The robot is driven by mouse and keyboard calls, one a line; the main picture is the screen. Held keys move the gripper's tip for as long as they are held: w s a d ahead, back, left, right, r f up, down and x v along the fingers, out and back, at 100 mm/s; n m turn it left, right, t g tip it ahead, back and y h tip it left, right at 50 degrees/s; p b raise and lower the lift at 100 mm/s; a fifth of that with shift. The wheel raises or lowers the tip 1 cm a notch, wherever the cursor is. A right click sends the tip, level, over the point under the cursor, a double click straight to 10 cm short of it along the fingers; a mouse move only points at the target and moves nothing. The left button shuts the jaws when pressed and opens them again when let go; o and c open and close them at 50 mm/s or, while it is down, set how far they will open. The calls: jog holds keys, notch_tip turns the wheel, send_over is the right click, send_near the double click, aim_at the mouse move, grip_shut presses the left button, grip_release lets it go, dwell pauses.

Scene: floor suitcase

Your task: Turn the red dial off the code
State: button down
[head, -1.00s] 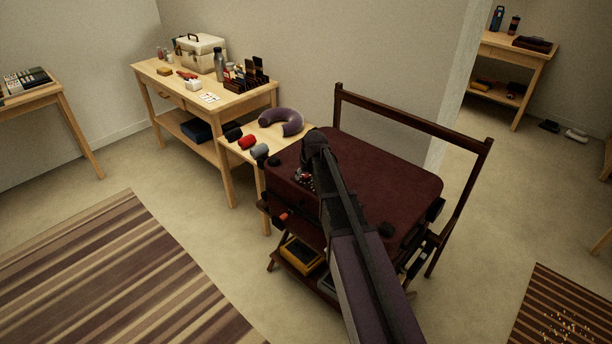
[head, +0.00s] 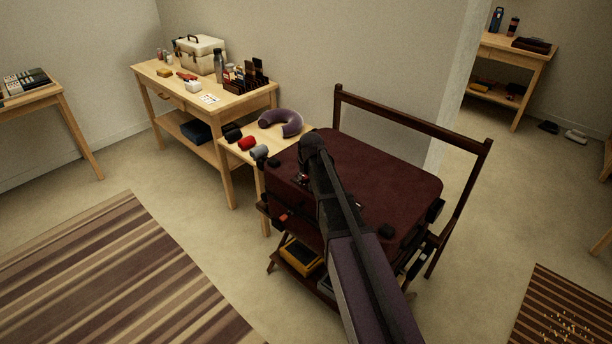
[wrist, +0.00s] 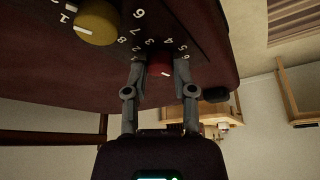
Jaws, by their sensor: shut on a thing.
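The red dial (wrist: 160,69) is on the maroon suitcase (head: 400,185), in a ring of white numbers. In the wrist view a white mark shows on its lower part; which number it points at I cannot tell. My gripper (wrist: 160,62) has one finger on each side of the red dial and is shut on it. A yellow dial (wrist: 97,23) with its own numbers is to the left in the wrist view. In the head view my arm covers part of the suitcase and the gripper's fingers cannot be made out.
The suitcase lies on a dark wooden rack (head: 415,122) with a raised back rail. A low table with a purple neck pillow (head: 282,122) stands close to its left. A workbench (head: 205,95) is behind that. Striped rugs lie left and right; open floor surrounds them.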

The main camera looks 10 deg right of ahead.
jog(key=m+h, duration=0.1)
jog(key=m, duration=0.2)
jog(key=m+h, duration=0.1)
jog(key=m, duration=0.2)
jog(key=shift+a+g+h, duration=0.2)
jog(key=shift+g+h, duration=0.1)
jog(key=m+g, duration=0.1)
jog(key=m, duration=0.3)
jog(key=shift+w+h, duration=0.15)
jog(key=shift+h, duration=0.25)
jog(key=shift+a+m+g+h, duration=0.1)
jog(key=shift+m+g+h, duration=0.35)
jog(key=shift+m, duration=1.05)
jog(key=shift+c, duration=2.2)
grip_release()
jog(key=shift+n, duration=0.5)
